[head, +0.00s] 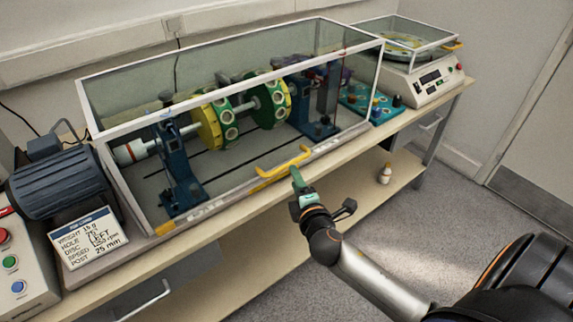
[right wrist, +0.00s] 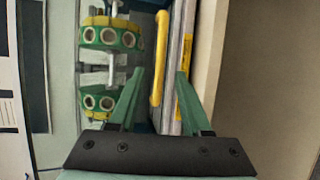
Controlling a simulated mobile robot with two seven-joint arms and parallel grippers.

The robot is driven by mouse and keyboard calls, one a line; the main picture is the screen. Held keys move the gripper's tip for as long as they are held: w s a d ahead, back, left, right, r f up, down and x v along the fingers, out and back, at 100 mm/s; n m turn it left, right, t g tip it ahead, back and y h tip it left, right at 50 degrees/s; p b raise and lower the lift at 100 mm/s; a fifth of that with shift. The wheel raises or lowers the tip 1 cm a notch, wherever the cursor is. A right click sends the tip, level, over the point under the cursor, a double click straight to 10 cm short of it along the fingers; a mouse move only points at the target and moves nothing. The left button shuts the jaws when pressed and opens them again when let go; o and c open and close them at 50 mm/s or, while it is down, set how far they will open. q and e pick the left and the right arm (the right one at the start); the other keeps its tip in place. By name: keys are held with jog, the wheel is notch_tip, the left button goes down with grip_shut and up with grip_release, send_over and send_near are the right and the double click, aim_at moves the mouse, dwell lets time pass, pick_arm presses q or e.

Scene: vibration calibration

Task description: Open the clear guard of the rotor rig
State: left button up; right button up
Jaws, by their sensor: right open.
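The clear guard (head: 250,88) is a white-framed box, shut down over the rotor rig. Its yellow handle (head: 284,163) is on the lower front edge, and it also shows in the right wrist view (right wrist: 160,50). Inside are a shaft and two green and yellow discs (head: 211,121), which also show in the right wrist view (right wrist: 110,38). My left gripper is out of view.
A blue motor (head: 60,182), a text card (head: 88,239) and a button box (head: 18,262) stand at the left. A balance (head: 425,80) with its own clear cover and a blue tray (head: 372,105) stand at the right. A small bottle (head: 385,174) is on the lower shelf.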

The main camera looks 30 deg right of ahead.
aim_at(288, 164)
jog(key=x, duration=0.7)
jog(key=shift+w+d, duration=0.15)
jog(key=shift+w, duration=0.15)
grip_shut()
dwell(1.1)
